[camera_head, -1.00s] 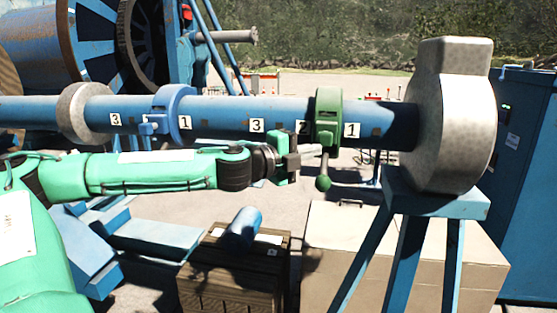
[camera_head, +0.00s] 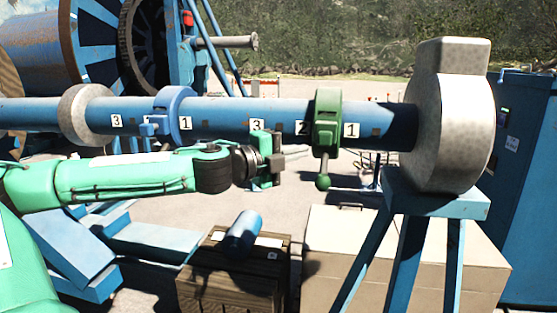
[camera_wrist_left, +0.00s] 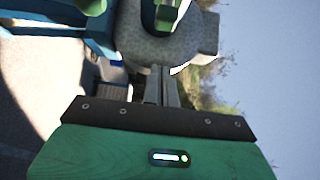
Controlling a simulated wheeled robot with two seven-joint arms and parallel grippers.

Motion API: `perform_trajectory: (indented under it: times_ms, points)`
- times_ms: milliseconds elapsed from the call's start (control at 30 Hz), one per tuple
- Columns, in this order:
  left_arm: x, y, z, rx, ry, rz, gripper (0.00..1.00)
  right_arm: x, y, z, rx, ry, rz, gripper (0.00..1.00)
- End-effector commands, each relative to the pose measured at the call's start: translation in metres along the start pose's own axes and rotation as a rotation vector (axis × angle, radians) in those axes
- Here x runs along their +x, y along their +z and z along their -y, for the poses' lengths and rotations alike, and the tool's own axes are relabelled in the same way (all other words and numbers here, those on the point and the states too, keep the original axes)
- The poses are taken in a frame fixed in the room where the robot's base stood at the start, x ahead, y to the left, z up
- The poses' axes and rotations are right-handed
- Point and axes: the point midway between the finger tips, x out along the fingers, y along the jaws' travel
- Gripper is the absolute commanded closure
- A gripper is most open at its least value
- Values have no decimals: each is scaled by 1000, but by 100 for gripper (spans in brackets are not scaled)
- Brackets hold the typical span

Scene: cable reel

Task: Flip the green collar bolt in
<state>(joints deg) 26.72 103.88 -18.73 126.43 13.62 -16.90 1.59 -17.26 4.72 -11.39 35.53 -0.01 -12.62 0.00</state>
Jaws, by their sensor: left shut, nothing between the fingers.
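The green collar (camera_head: 327,118) sits around the blue shaft (camera_head: 225,117), between the labels 2 and 1. Its bolt (camera_head: 323,182) hangs straight down below the collar and ends in a round green knob. My left gripper (camera_head: 279,162) is below the shaft, to the left of the bolt and apart from it. Its fingers (camera_wrist_left: 162,88) are together and empty in the left wrist view. The green collar (camera_wrist_left: 160,14) is partly cut off at the top of that view, with a green knob (camera_wrist_left: 93,5) to its left. My right gripper is out of view.
A blue collar (camera_head: 174,114) and a grey ring (camera_head: 76,113) are further left on the shaft. A grey end block (camera_head: 452,120) on a blue stand (camera_head: 440,203) holds its right end. A wooden crate (camera_head: 232,286) and a pale box (camera_head: 400,250) stand below.

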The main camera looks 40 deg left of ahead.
Motion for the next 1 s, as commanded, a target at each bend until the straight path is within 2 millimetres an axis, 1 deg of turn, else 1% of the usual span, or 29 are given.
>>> perform_trajectory:
  times_ms: [33, 200, 400, 500, 700, 1000]
  points:
    - [-6, 0, -3, 7, -3, 2, 100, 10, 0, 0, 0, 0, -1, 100]
    - [-21, 0, -3, 6, -2, 3, 100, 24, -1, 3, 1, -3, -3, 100]
    - [-38, 0, -2, 4, -1, 3, 100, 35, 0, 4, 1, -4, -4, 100]
    - [-43, 0, -2, 3, -1, 2, 100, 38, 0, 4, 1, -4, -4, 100]
    - [-47, 0, -1, 2, 0, 2, 100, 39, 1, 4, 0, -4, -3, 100]
    - [-47, 0, -1, 1, 0, 2, 100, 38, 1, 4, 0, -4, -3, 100]
